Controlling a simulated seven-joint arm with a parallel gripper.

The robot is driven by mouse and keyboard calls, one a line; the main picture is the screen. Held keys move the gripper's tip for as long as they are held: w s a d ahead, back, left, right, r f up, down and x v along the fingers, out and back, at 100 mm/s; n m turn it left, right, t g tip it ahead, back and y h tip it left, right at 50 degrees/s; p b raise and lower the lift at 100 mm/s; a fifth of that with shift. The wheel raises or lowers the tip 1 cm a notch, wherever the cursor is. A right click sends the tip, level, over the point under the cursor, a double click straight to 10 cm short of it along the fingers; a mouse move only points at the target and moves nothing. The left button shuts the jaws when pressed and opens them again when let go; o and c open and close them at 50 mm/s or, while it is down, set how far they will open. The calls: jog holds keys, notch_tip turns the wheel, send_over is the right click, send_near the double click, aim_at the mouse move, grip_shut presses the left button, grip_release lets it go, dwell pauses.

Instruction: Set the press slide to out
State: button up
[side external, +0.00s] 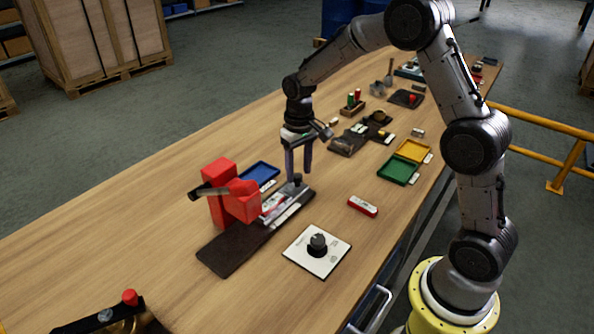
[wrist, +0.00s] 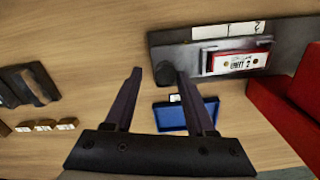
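The red press (side external: 219,200) stands on a dark base plate (side external: 228,252); its red edge also shows in the wrist view (wrist: 278,100). The slide (side external: 285,208) is a grey strip in front of the press, with a dark round knob (side external: 295,181) at its far end. In the wrist view the knob (wrist: 165,74) appears between my fingertips, and a red and white labelled piece (wrist: 236,62) lies beside it on the slide. My gripper (side external: 299,174) is open, pointing down, with its fingertips close to the knob. I cannot tell if they touch it.
A blue tray (side external: 259,167) lies behind the slide. A white plate with a black dial (side external: 317,243) and a red block (side external: 362,206) lie in front. Green (side external: 398,170) and yellow (side external: 412,151) trays are to the right.

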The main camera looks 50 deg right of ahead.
jog(key=shift+o, duration=0.2)
jog(key=shift+a, duration=0.1)
notch_tip(320, 180, up, 14)
dwell(0.5)
jog(key=shift+f, duration=0.1)
jog(key=s+a+r+n+t, duration=0.1)
jog(key=s+a+r+t, duration=0.3)
jog(key=s+r, duration=0.75)
jog(key=s+a+f, duration=0.1)
jog(key=s+f, duration=0.4)
jog(key=s, duration=0.2)
jog(key=s+a+f+n+t, duration=0.1)
jog(key=s+f, duration=0.4)
jog(key=s, duration=0.3)
jog(key=shift+a+n+t, duration=0.25)
jog(key=shift+n+t, duration=0.05)
